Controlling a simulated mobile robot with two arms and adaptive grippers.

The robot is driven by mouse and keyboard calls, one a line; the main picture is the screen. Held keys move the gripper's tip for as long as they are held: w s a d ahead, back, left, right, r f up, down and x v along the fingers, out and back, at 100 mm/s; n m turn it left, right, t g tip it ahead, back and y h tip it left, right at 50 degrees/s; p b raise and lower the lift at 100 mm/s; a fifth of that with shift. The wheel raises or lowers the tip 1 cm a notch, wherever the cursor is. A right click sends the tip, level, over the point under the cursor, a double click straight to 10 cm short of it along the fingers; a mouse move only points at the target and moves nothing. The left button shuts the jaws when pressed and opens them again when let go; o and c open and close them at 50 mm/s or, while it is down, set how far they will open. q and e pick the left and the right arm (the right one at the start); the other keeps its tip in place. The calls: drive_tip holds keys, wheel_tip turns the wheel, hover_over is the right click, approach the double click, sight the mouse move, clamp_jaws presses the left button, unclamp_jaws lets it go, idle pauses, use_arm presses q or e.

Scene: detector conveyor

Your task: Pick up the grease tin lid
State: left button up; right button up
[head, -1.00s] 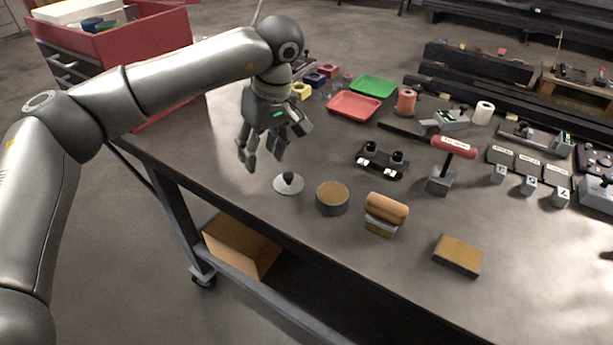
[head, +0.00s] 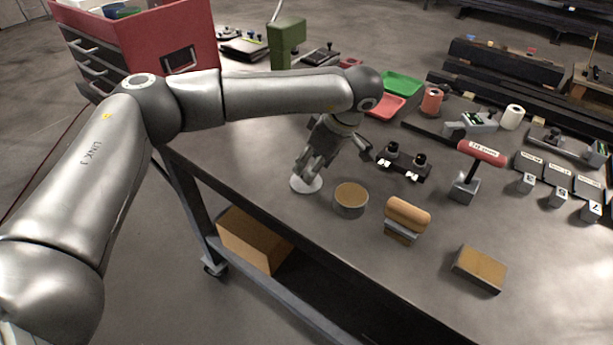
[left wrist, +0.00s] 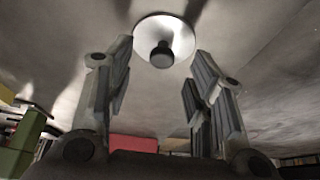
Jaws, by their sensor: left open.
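The grease tin lid is a pale round disc with a dark knob; its rim (head: 307,184) shows in the head view, lying flat on the bench left of the open tin. My left gripper (head: 312,172) is low over the lid and hides its knob there. In the left wrist view the whole lid (left wrist: 179,38) and its knob show just beyond and between the two fingertips. The left gripper (left wrist: 163,62) is open and empty, with its fingers apart. The round grey tin (head: 350,200) with tan grease inside stands right of the lid. My right gripper is not in view.
A wooden-handled brush (head: 407,215) and a tan-topped block (head: 480,268) stand right of the tin. Trays (head: 401,84) are farther back. The bench's front edge runs close before the lid.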

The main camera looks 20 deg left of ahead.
use_arm(q)
drive_tip(key=x, duration=0.3)
drive_tip(key=shift+s+a+p, duration=0.1)
drive_tip(key=shift+a+p, duration=0.15)
drive_tip(key=shift+p, duration=0.15)
drive_tip(key=shift+f, duration=0.25)
drive_tip(key=c, duration=1)
drive_tip(key=shift+o, duration=0.2)
drive_tip(key=shift+r, duration=0.1)
